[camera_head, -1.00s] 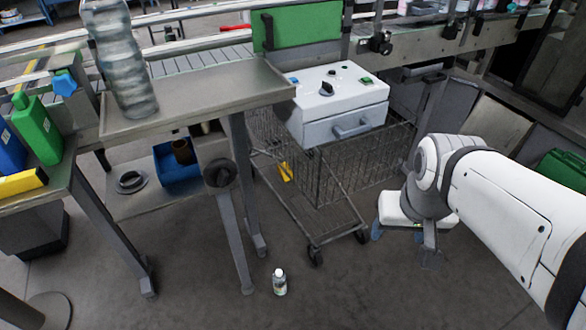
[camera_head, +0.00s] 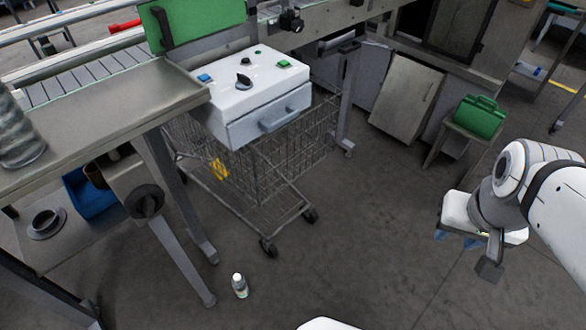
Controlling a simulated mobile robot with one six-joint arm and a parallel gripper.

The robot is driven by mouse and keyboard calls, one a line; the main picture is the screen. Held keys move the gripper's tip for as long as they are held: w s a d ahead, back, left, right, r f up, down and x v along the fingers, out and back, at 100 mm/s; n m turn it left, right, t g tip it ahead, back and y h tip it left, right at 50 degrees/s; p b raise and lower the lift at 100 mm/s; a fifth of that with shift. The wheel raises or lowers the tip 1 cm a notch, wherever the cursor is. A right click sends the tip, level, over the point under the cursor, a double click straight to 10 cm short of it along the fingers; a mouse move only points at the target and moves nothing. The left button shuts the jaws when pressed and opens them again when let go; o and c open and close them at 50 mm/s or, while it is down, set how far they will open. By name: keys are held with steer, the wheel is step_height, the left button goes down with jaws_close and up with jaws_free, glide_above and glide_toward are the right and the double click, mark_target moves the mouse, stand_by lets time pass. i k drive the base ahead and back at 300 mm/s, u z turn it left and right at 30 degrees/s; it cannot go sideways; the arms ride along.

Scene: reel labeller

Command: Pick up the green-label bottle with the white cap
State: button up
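A small bottle (camera_head: 240,287) with a white cap stands upright on the floor, left of the lower middle of the head view. Its label is small, pale and greenish, too small to read. It is in front of the wire cart and just right of a table leg's foot. My gripper (camera_head: 456,239) hangs at the right, well away from the bottle and above the floor. Its two blue fingertips appear apart, with nothing seen between them.
A metal table (camera_head: 110,105) with angled legs stands at the left. A green case (camera_head: 478,117) sits on a stand at the right. The floor between bottle and gripper is clear.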

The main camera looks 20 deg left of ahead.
mark_target(240, 284)
steer(key=z, duration=1.65)
steer(key=k, duration=2.25)
steer(key=u, duration=1.45)
steer(key=i, duration=1)
